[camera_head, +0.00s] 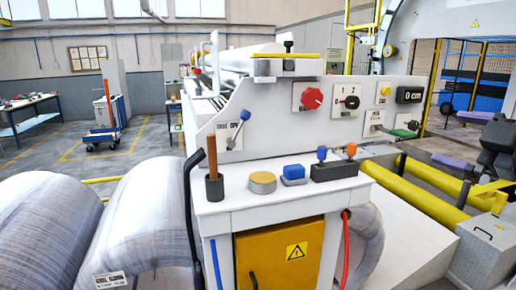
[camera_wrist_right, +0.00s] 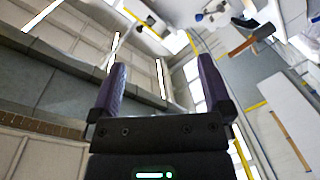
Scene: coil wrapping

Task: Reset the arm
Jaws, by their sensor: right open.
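My right gripper (camera_head: 446,136) is at the right edge of the head view, beside the right end of the machine's control panel. Its two purple fingers are spread apart and point left, with nothing between them. In the right wrist view the fingers (camera_wrist_right: 161,62) are also wide apart and empty, with the hall's wall and windows beyond them. The black right wrist is cut off by the picture's edge. My left gripper does not show in either view.
The white machine panel (camera_head: 268,120) carries a red knob (camera_head: 312,98) and several switches. Its shelf (camera_head: 270,212) holds a brown-handled tool (camera_head: 213,160), a yellow disc (camera_head: 262,182) and blue blocks. Large wrapped coils (camera_head: 150,215) stand left. Yellow rollers (camera_head: 420,195) lie below the gripper.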

